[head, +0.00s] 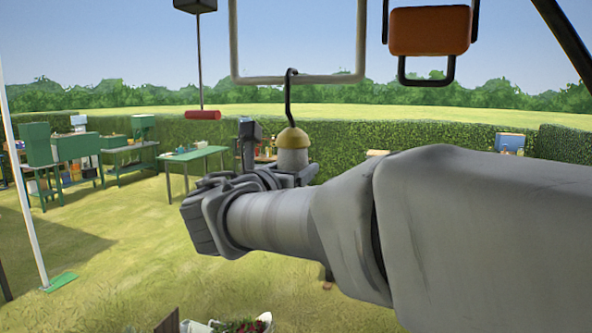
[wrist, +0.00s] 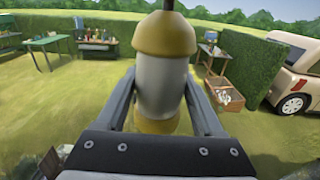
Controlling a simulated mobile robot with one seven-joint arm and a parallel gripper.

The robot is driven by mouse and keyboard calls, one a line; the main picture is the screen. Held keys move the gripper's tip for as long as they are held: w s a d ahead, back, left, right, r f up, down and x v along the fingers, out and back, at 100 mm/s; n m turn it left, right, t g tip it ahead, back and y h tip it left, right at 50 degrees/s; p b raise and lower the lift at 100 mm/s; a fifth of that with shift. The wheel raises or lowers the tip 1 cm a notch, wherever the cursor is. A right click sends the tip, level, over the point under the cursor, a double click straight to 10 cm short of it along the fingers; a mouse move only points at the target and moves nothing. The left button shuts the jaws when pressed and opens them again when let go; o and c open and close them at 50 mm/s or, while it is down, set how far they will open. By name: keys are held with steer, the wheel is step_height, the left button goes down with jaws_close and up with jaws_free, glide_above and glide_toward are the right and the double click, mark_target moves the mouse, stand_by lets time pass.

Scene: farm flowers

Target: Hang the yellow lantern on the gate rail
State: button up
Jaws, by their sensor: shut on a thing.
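The yellow lantern (head: 293,137) has a yellow cap, a pale grey body and a dark hook (head: 289,100) on top. It is upright, held by my gripper (head: 282,175). In the wrist view, the fingers of my gripper (wrist: 163,105) are shut on the sides of the lantern (wrist: 162,83), and its yellow base shows below. A pale rectangular frame hangs above; its lower bar (head: 330,78), possibly the gate rail, crosses the hook's top in the head view. I cannot tell whether hook and bar touch.
An orange block in a black frame (head: 430,31) hangs at upper right. A red cylinder (head: 203,115) hangs from a rod at left. Green tables (head: 192,153) stand behind on grass. A beige vehicle (wrist: 295,70) is at right in the wrist view.

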steer(key=shift+f, duration=0.2)
steer(key=o, duration=1.3)
steer(key=v, duration=0.4)
steer(key=b+v, duration=0.1)
steer(key=v, duration=0.4)
steer(key=f+v, duration=0.1)
steer(key=v, duration=0.4)
steer(key=shift+s+a+f, duration=0.1)
steer(key=shift+a, duration=0.05)
stand_by(1.3)
